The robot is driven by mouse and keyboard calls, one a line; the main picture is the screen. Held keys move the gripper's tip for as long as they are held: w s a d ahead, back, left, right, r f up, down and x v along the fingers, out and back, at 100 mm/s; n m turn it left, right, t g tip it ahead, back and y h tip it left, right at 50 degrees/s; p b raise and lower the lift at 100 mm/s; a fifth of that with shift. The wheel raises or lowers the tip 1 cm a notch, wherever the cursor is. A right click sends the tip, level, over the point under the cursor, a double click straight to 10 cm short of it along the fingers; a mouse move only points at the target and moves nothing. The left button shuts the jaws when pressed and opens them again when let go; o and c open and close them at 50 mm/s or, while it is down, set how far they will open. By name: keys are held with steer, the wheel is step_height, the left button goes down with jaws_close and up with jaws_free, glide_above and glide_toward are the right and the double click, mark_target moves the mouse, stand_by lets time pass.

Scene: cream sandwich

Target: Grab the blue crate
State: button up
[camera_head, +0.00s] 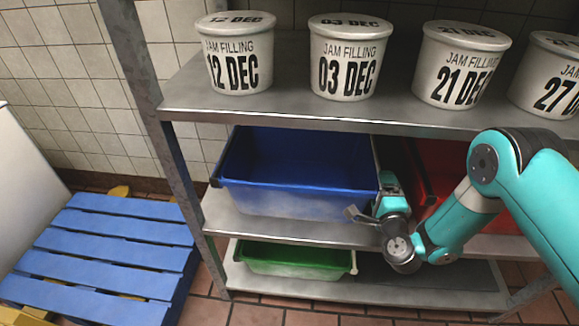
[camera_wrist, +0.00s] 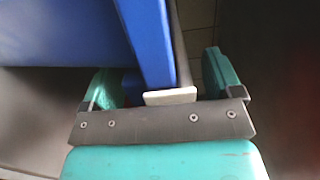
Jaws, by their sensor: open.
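The blue crate (camera_head: 295,199) stands on the middle shelf of the metal rack in the head view, with dark handles at its ends. My gripper (camera_head: 370,212) is at the crate's right front corner. In the wrist view the blue crate (camera_wrist: 75,35) fills the upper left, and its end wall runs down between the two teal fingers of my gripper (camera_wrist: 165,85). The fingers are open, one on each side of the wall, with gaps visible. The arm hides part of the crate's right end in the head view.
A red crate (camera_head: 440,160) stands right of the blue one, close beside my arm. A green crate (camera_head: 290,262) is on the shelf below. Jam filling tubs (camera_head: 345,60) line the top shelf (camera_head: 300,112). A blue pallet (camera_head: 105,250) lies on the floor at left.

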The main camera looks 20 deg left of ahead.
steer(key=shift+d, duration=0.15)
jaws_close()
steer(key=shift+w+r, duration=0.1)
steer(key=shift+r, duration=0.1)
